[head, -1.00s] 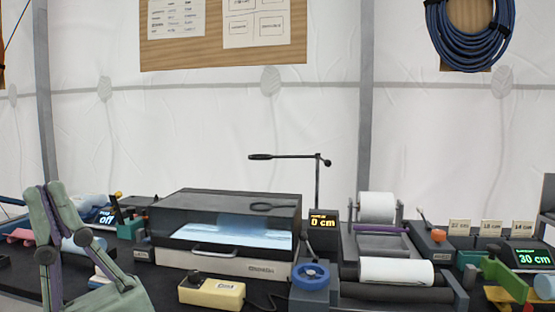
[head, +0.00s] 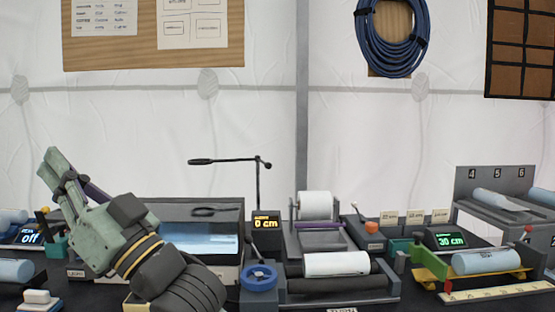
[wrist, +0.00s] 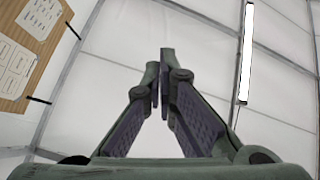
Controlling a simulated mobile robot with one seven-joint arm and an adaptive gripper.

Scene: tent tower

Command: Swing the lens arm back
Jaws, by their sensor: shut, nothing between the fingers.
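The lens arm (head: 228,160) is a thin dark bar that reaches left from the top of an upright post (head: 258,185). It has a black grip (head: 200,161) at its left end. The post stands behind the yellow "0 cm" display. A dark oval ring (head: 210,211) shows at the top of the grey lit box; I cannot tell whether it is joined to the lens arm. My gripper (head: 48,160) is raised at the left, pointing up and left, apart from the lens arm. In the wrist view my gripper (wrist: 163,55) is shut and empty, with tent fabric behind it.
The lit box (head: 180,206) is partly hidden behind my arm. A blue handwheel (head: 258,277) and white rolls (head: 337,264) stand to its right. Further right are a green "30 cm" display (head: 449,240) and a grey rack (head: 497,182). The air around the lens arm looks clear.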

